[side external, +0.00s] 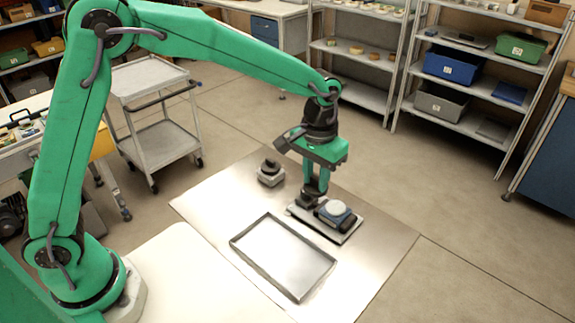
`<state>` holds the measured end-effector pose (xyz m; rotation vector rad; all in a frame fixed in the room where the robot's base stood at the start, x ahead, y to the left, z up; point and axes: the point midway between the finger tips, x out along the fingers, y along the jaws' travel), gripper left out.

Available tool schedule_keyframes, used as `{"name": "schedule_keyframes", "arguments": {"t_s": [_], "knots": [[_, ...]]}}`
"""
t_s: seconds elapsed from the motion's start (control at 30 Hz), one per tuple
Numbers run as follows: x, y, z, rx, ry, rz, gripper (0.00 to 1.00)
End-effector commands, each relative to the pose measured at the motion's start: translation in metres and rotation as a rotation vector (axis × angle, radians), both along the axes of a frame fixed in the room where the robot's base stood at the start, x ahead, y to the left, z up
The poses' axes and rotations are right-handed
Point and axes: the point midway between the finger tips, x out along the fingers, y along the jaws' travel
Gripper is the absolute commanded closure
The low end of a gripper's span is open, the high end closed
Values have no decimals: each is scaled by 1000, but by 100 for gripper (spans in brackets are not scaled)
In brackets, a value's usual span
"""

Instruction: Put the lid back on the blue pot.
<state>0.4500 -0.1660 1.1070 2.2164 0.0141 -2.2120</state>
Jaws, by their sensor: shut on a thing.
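The blue pot (330,217) stands on a flat grey tray (348,235) on the metal sheet, with a pale round top showing. My gripper (313,193) points down just left of and behind the pot. It is shut on a small dark piece (306,201), which looks like the lid. The piece is low over the tray's left part, beside the pot; I cannot tell whether it touches the tray. The fingertips are small and partly hidden.
A grey pot-like object with a dark top (270,174) stands to the left. An empty rectangular metal tray (283,258) lies in front on the metal sheet (375,262). The sheet's right side is clear. A trolley (150,95) and shelves (470,125) stand behind.

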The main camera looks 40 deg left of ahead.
Motion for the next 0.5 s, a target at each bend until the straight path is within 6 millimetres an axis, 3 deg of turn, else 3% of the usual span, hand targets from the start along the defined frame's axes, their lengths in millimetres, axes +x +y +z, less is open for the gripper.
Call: {"name": "schedule_keyframes", "arguments": {"t_s": [0.2, 0.5], "knots": [[27, -21, -1, 0, 0, 3, 95], [40, -32, -2, 0, -1, 5, 95]]}}
